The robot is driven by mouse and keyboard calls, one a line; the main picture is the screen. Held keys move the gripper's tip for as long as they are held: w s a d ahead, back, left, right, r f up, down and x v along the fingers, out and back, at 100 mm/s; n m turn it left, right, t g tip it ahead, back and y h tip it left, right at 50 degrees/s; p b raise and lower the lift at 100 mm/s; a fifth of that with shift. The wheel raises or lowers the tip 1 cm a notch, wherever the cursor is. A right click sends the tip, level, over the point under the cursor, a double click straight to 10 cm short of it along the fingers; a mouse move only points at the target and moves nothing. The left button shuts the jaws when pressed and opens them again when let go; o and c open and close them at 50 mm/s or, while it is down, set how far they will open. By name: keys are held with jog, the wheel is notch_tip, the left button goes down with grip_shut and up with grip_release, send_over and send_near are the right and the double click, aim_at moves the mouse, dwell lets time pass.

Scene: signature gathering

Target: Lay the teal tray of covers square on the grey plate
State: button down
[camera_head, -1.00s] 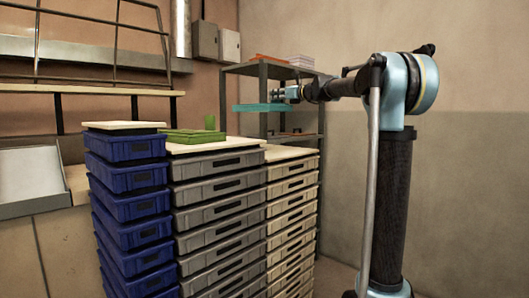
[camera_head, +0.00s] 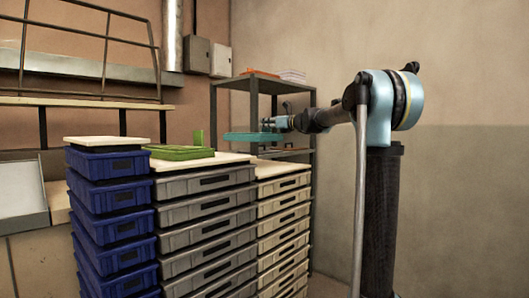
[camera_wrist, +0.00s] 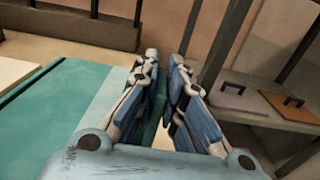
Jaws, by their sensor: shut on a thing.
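The teal tray (camera_head: 253,136) is held in the air, roughly level, just above the board-topped beige stack in the head view. Its flat teal surface (camera_wrist: 72,100) fills the left of the wrist view. My gripper (camera_head: 268,124) is shut on the tray's edge; its blue fingers (camera_wrist: 165,65) stand on either side of a teal edge strip in the wrist view. I cannot tell single covers in the tray. I cannot pick out the grey plate for sure; a grey flat piece with a dark handle (camera_wrist: 238,97) lies on a shelf in the wrist view.
Stacks of blue crates (camera_head: 110,195), grey crates (camera_head: 205,212) and beige crates (camera_head: 283,215) stand close together, topped with pale boards. A green tray (camera_head: 178,153) lies on the grey stack. A dark shelf rack (camera_head: 251,110) stands behind my gripper. An orange piece (camera_wrist: 284,105) lies on a shelf.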

notch_tip(320, 180, down, 11)
jog(key=shift+r, duration=0.1)
dwell(0.4)
jog(key=shift+f, duration=0.2)
jog(key=c, duration=1.7)
grip_release()
jog(key=shift+d, duration=0.1)
